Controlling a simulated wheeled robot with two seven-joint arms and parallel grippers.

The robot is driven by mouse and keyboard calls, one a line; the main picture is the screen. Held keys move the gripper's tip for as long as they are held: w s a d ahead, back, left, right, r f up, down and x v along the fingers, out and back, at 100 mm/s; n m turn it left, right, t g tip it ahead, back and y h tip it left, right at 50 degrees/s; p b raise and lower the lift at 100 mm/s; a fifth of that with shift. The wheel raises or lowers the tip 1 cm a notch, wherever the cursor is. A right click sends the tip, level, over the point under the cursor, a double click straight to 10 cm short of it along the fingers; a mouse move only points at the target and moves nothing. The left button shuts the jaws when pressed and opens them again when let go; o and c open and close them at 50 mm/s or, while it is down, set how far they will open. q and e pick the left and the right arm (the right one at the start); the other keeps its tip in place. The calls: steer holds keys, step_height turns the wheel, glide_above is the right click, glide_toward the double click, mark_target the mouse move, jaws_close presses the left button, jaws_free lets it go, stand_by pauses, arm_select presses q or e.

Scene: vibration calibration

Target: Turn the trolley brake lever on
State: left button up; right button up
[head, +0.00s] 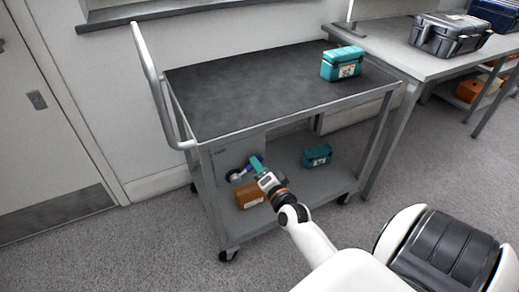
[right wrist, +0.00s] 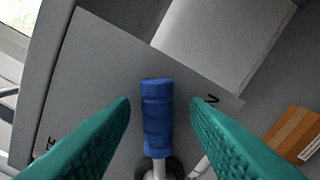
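The trolley (head: 215,131) stands ahead with a panel under its top at the near left. The brake lever (right wrist: 157,118) has a blue ribbed grip on a metal stem with a round dark pivot at the bottom of the right wrist view. My right gripper (head: 256,164) is at the panel by the lever. In the right wrist view its green fingers (right wrist: 160,112) are open, one on each side of the blue grip, with gaps on both sides. Dark letter marks on the panel are only partly visible. My left gripper is out of view.
A teal case (head: 342,64) sits on the trolley top. Another teal case (head: 317,156) and an orange-brown box (head: 249,194) are on the lower shelf, the box close below my right gripper. A workbench (head: 385,48) with a grey case (head: 449,35) stands right. Floor left is clear.

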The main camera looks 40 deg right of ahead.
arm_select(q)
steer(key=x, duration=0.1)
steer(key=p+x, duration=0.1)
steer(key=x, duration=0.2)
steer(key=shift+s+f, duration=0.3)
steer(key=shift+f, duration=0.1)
arm_select(e)
steer(key=v, duration=1.2)
